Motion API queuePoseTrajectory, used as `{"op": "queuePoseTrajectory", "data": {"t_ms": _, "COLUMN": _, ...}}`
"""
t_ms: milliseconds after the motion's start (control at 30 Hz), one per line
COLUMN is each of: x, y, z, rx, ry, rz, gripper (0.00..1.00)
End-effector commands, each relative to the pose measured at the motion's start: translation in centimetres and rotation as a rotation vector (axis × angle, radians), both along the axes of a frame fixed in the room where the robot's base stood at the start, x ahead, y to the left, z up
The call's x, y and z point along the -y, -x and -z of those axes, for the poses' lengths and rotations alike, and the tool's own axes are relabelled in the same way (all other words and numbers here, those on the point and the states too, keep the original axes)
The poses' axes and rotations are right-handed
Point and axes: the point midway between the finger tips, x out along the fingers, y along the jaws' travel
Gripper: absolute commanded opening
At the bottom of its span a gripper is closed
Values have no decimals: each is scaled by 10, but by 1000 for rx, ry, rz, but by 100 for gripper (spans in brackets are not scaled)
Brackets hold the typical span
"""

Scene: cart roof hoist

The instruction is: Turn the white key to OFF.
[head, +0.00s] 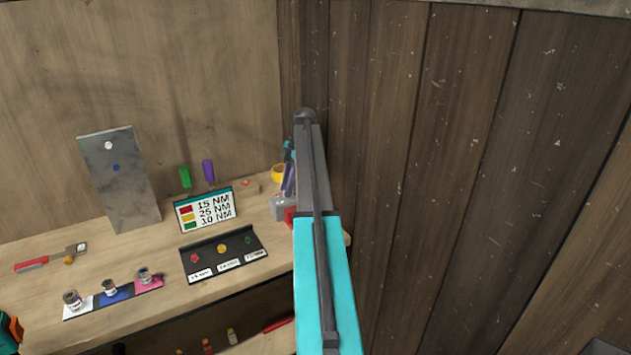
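A grey upright panel (126,190) stands at the back left of the wooden bench. A small round white part (108,145), which may be the white key, is near its top. A small blue part (116,168) sits just below it. Both are too small to read their turn, and I cannot make out an OFF mark. My arm rises from the bottom centre, right of the bench and well apart from the panel. I cannot make out my gripper; no fingers show clearly.
The bench (50,245) holds a red-handled tool (32,264), several small jars on a coloured strip, a torque sign (206,210) and a black tray (190,268). A grey-and-red object (281,208) is beside my arm. A plank wall (450,180) closes the right side.

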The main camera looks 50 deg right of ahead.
Motion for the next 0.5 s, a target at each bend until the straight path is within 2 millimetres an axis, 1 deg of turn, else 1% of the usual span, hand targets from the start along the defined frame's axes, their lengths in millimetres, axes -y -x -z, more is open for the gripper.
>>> {"op": "queuePoseTrajectory", "data": {"t_ms": 500, "x": 1, "y": 0, "z": -38, "rx": 1, "ry": 0, "rz": 1, "gripper": 25}}
